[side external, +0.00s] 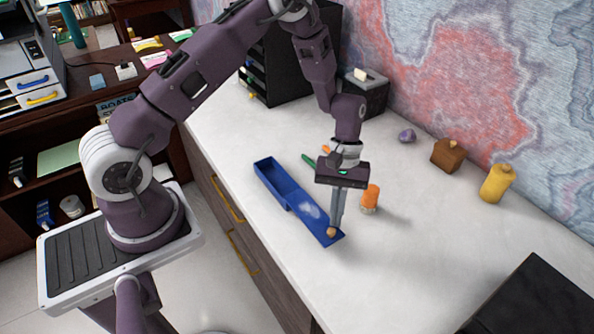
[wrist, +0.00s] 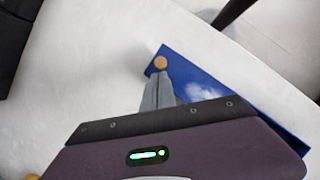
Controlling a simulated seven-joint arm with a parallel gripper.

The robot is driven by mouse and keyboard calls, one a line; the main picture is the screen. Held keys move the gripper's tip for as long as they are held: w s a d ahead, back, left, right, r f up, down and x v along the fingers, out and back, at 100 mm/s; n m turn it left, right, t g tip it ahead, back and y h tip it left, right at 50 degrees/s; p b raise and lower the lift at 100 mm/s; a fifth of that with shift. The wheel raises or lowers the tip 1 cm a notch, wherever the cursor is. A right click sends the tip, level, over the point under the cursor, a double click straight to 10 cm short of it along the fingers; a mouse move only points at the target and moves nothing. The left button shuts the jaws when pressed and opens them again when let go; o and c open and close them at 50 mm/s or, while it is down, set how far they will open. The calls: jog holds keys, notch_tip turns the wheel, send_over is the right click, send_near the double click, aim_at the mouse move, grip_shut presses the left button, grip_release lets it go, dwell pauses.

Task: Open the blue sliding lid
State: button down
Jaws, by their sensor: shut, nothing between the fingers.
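The blue box (side external: 268,182) lies on the white desktop, its far-left end showing an open hollow with raised walls. The flat blue lid (side external: 297,203) stretches from it towards the lower right, with a pale patch on top; the lid also shows in the wrist view (wrist: 207,88). A round tan knob (side external: 331,232) sits near the lid's near-right end and shows in the wrist view (wrist: 160,62). My gripper (side external: 336,225) points down over that end, fingers shut and empty, with the tips right beside the knob. I cannot tell whether they touch it. The gripper hides part of the lid in the wrist view.
An orange-capped bottle (side external: 370,197) stands just right of my gripper. Green and orange sticks (side external: 309,160) lie behind. A brown block (side external: 448,155), a yellow bottle (side external: 497,183) and a purple object (side external: 407,135) stand along the wall. A black item (side external: 530,300) is at lower right.

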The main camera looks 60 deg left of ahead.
jog(key=w+a, duration=0.1)
jog(key=w+a+r, duration=0.1)
jog(key=w+a, duration=0.1)
jog(key=shift+w+a, duration=0.1)
jog(key=shift+w, duration=0.05)
jog(key=v, duration=0.9)
jog(key=s+d+r+m+t+y, duration=0.15)
jog(key=s+r, duration=0.25)
jog(key=r, duration=0.4)
jog(key=s+r+m+t, duration=0.2)
jog(key=s+r, duration=0.2)
jog(key=r, duration=0.4)
jog(key=s+r+m+t+y, duration=0.1)
jog(key=s+r+m+t, duration=0.1)
jog(key=s, duration=0.7)
jog(key=s+r+m+t, duration=0.3)
jog(key=s, duration=0.6)
jog(key=shift+y, duration=0.35)
jog(key=shift+r+m, duration=0.2)
jog(key=shift+m, duration=0.05)
